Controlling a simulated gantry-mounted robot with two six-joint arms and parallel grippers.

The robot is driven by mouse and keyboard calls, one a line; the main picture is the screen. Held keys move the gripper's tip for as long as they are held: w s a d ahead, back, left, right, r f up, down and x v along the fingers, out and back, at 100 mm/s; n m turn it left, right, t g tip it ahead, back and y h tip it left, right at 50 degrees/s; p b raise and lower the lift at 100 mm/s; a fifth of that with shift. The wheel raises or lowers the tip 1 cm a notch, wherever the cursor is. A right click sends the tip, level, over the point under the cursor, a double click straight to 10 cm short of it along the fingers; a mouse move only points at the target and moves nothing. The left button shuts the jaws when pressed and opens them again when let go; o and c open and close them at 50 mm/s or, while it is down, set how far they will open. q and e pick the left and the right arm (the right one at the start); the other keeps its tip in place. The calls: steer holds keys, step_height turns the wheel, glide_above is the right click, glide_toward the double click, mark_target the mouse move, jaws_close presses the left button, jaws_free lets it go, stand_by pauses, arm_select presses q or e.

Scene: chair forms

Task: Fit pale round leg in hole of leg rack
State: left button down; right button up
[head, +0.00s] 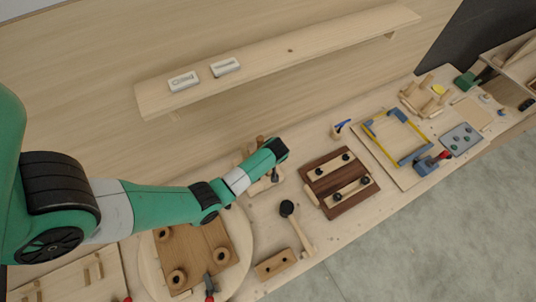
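My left gripper (272,177) hangs at the end of the green arm, left of centre, over the near side of a wooden rack-like piece (252,189). That piece has upright wooden parts and is largely hidden behind my wrist. I cannot tell whether the fingers are open or hold anything. A second wooden holder (409,104) with several pale round pegs (426,82) stands at the back right; which one is the leg rack is not clear. A wooden block (275,264) with holes lies at the front edge. My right gripper is not in view.
A round turntable (247,262) bears a brown panel (197,245). A blue-yellow frame (369,128) stands right. A shelf (290,62) runs above the bench.

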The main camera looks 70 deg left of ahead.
arm_select(q)
steer(key=shift+f, duration=0.35)
stand_by(0.5)
steer(key=shift+c, duration=2.3)
jaws_free()
steer(key=p+v, duration=0.2)
steer(key=v, duration=0.9)
steer(key=shift+r+p, duration=0.3)
steer(key=shift+p, duration=0.1)
steer(key=shift+d, duration=0.1)
